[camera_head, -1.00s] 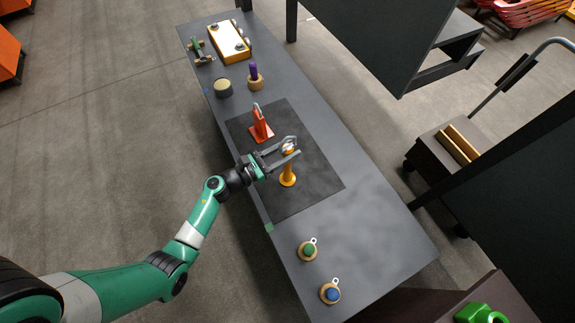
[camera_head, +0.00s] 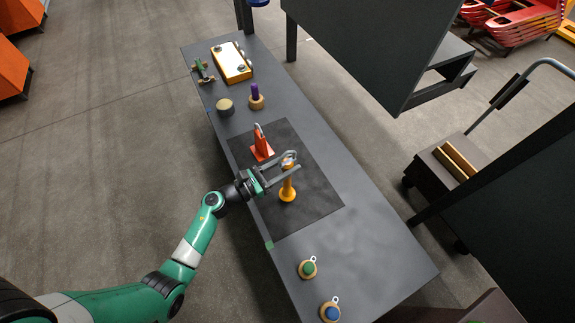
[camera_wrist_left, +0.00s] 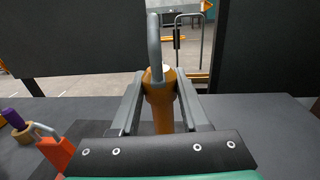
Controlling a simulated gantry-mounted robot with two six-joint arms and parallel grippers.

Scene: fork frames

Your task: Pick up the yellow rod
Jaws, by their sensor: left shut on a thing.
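The yellow rod (camera_head: 288,184) is upright over the dark mat (camera_head: 322,200), with a wide round base and a grey metal loop at its top. I cannot tell whether its base touches the mat. My left gripper (camera_head: 289,165) is shut on the rod near its top, reaching in from the left. In the left wrist view the rod (camera_wrist_left: 162,105) shows between the two grey fingers (camera_wrist_left: 160,100), its loop rising above them; its base is hidden. My right gripper is not in view.
An orange-red piece with a loop (camera_head: 262,147) stands close by on the mat. A purple peg (camera_head: 255,93), a round tin (camera_head: 225,106) and a yellow box (camera_head: 232,62) are farther back. A green knob (camera_head: 308,268) and a blue knob (camera_head: 331,311) sit at the front.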

